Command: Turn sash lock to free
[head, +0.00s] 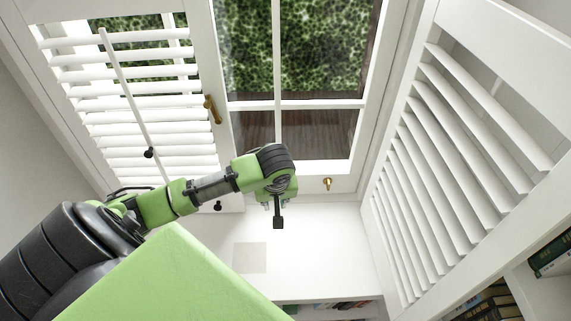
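A small brass fitting (327,184) sits on the white rail below the right window pane; it may be the sash lock. A brass handle (212,108) is on the window frame's left upright, beside the left shutter. I cannot tell for sure which of the two is the sash lock. My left gripper (278,219) is in front of the white wall below the window, left of and a little lower than the small brass fitting, apart from it in the picture. Its fingers are small and seen edge-on, so I cannot tell whether they are open. My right gripper is not in view.
A louvred shutter (135,97) with a tilt rod covers the left side. Another louvred shutter (455,150) stands swung out on the right. Shelves with books (492,303) are at the lower right. The wall below the window is clear.

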